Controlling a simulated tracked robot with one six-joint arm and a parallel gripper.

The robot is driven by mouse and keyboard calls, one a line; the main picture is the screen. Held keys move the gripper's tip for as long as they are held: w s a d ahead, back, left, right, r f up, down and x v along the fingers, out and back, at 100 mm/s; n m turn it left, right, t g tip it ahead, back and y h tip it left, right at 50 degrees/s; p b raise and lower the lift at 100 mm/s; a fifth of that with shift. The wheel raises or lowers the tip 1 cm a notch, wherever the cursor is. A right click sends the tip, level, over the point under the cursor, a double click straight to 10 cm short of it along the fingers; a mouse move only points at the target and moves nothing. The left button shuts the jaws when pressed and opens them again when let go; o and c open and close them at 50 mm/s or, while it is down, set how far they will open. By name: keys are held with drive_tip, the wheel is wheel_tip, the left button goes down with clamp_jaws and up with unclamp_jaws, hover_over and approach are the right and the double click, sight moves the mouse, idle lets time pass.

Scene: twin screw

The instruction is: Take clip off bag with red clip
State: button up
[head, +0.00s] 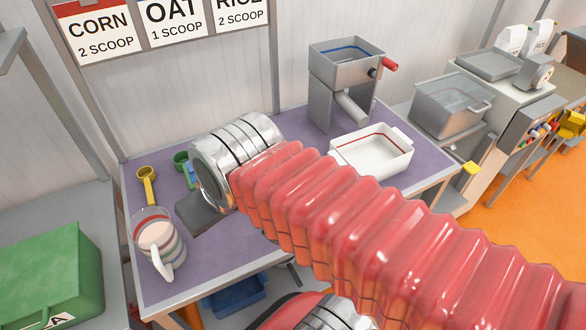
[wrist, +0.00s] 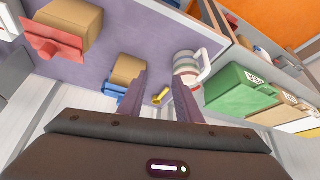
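In the wrist view a brown bag (wrist: 80,27) lies at the upper left with a red clip (wrist: 52,47) across its end. A second brown bag (wrist: 127,70) with a blue clip (wrist: 113,91) is close to the left finger. My gripper (wrist: 160,97) has its two fingers spread apart, with nothing held between them. It is away from the red clip, which lies up and left of it in that view. In the head view my arm hides the red-clipped bag and the fingers.
A green scoop (head: 181,158) lies behind. A hand-cranked mill (head: 340,85) and white tray (head: 375,152) are at the back right. A green box (head: 50,275) sits at the far left.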

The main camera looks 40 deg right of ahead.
drive_tip(key=shift+o, duration=0.4)
drive_tip(key=shift+o, duration=1)
drive_tip(key=shift+d+r+m, duration=0.15)
drive_tip(key=shift+d+m, duration=0.05)
drive_tip(key=shift+m, duration=0.1)
drive_tip(key=w+d+r+m+g+y, duration=0.1)
drive_tip(key=w+d+r+m, duration=0.15)
drive_tip(key=d+m, duration=0.65)
drive_tip(key=w+d+r+m+g+y, duration=0.15)
drive_tip(key=d+r+m, duration=0.25)
drive_tip(key=d+m, duration=0.5)
drive_tip(key=s+d+m, duration=0.5)
drive_tip(key=d+m, duration=0.3)
drive_tip(key=m, duration=0.3)
drive_tip(key=shift+s+r+m+t, duration=0.15)
drive_tip(key=shift+r+m+t, duration=0.15)
drive_tip(key=shift+m+t, duration=0.1)
drive_tip(key=x, duration=0.8)
drive_tip(key=shift+f, duration=0.3)
